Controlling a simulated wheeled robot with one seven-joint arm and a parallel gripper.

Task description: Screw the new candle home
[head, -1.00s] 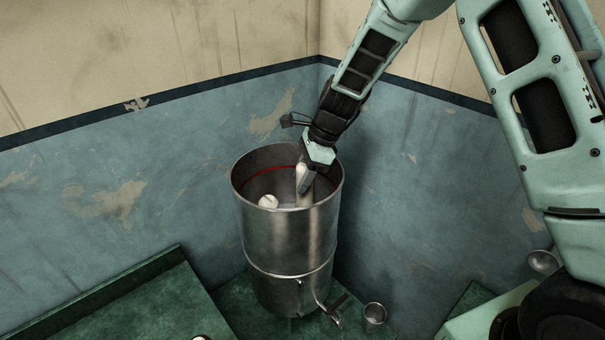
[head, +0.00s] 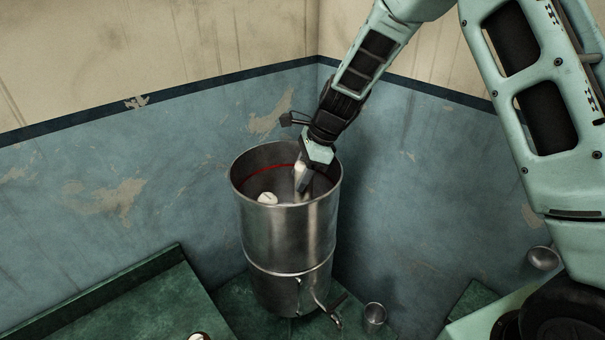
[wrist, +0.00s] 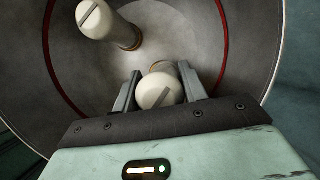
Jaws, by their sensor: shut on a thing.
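A tall metal drum (head: 290,235) with a red line inside stands in the corner, open at the top. My gripper (head: 304,185) reaches down inside it. In the wrist view, my gripper (wrist: 160,92) is shut on a white candle (wrist: 158,91) with a slot across its rounded top, one finger on each side. A second white candle (wrist: 97,20) with a slotted top stands upper left of it, its lower end at a brownish collar; it also shows in the head view (head: 267,198). The foot of the held candle is mostly hidden, so its seating cannot be told.
The drum's wall and rim surround my gripper closely. A tap (head: 333,318) sticks out low at the drum's front, with a small metal cup (head: 374,316) beside it. A green bench (head: 130,300) is at left. A ladle (head: 543,260) is at right.

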